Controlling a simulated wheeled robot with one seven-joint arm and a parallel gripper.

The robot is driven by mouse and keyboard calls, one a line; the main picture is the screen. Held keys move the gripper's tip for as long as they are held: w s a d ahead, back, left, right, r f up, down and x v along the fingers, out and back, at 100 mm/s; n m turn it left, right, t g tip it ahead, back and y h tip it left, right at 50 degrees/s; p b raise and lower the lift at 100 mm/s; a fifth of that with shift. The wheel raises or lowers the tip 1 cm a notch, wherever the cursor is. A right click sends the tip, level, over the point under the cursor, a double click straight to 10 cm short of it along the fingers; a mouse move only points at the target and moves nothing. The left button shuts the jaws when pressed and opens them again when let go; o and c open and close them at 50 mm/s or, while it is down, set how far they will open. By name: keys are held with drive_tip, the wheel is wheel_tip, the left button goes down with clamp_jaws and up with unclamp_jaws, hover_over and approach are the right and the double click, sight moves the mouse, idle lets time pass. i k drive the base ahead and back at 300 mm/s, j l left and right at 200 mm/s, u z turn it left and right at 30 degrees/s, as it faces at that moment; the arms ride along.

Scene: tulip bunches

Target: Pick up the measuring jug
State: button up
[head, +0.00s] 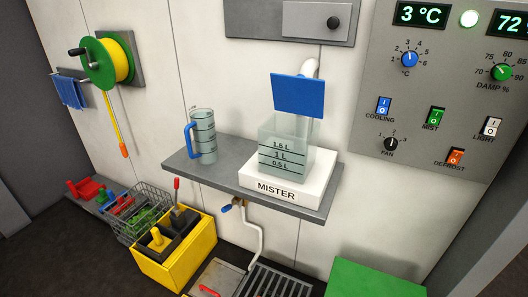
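The measuring jug (207,142) is a tall, clear, bluish vessel with dark graduation lines and a blue handle on its left side. It stands upright near the left end of a grey wall shelf (222,176). It stands apart from the mister's clear tank, which is to its right. Whether it holds any liquid is hard to tell. My gripper is not in view.
The white mister base (284,188) carries a clear marked tank (283,158) with a blue panel (298,95) above it. Below the shelf stand a yellow box (178,262), a wire basket (139,212) and a pipe with a tap (238,202). A control panel (450,90) is at right.

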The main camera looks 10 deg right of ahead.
sight(202, 120)
drive_tip(key=i+j+u, duration=0.3)
drive_tip(key=i+u, duration=0.3)
drive_tip(key=i+j+z, duration=0.1)
drive_tip(key=i+j, duration=0.35)
drive_tip(key=i+j+z, duration=0.45)
drive_tip(key=z, duration=0.15)
drive_tip(key=i, duration=0.1)
